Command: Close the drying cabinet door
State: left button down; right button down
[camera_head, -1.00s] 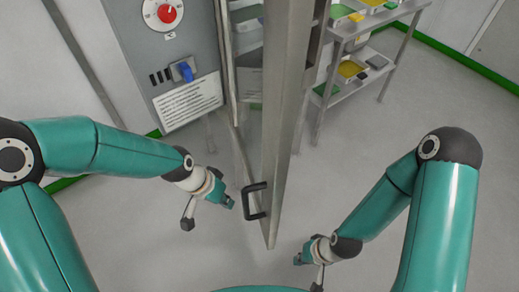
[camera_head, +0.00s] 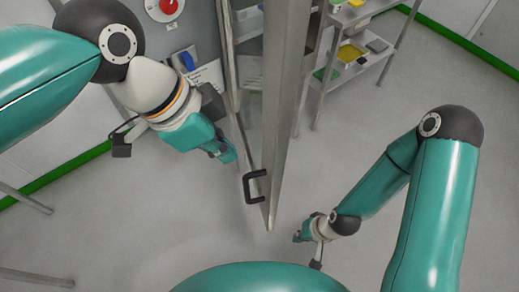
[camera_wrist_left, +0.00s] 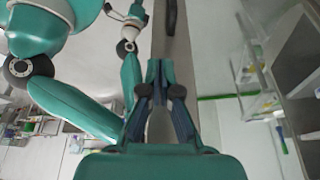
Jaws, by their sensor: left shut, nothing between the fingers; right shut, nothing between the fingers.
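The drying cabinet door (camera_head: 284,110) stands open in the head view, seen nearly edge-on. Its dark handle (camera_head: 255,186) is on the left face near the lower end. My left gripper (camera_head: 229,154) is shut and empty, to the left of the door and a little above the handle in the picture, apart from the handle. In the left wrist view the shut fingers (camera_wrist_left: 160,75) point toward the door's pale edge, with a dark bar, likely the handle, at the top. My right gripper (camera_head: 299,237) is shut and empty, low and to the right of the door's lower end.
A grey control panel with a red knob (camera_head: 169,6) and a blue switch (camera_head: 186,60) is behind my left arm. A metal shelf rack (camera_head: 320,98) with trays stands right of the door. The floor (camera_head: 350,130) between rack and right arm is clear.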

aim_at(270, 165)
pick_arm(q)
jog(key=w+d+f+p, duration=0.1)
jog(key=d+f, duration=0.2)
jog(key=d, duration=0.2)
jog(key=shift+w+d+f, duration=0.15)
jog(key=shift+w+f, duration=0.05)
jog(key=shift+f, duration=0.15)
jog(key=shift+d, duration=0.1)
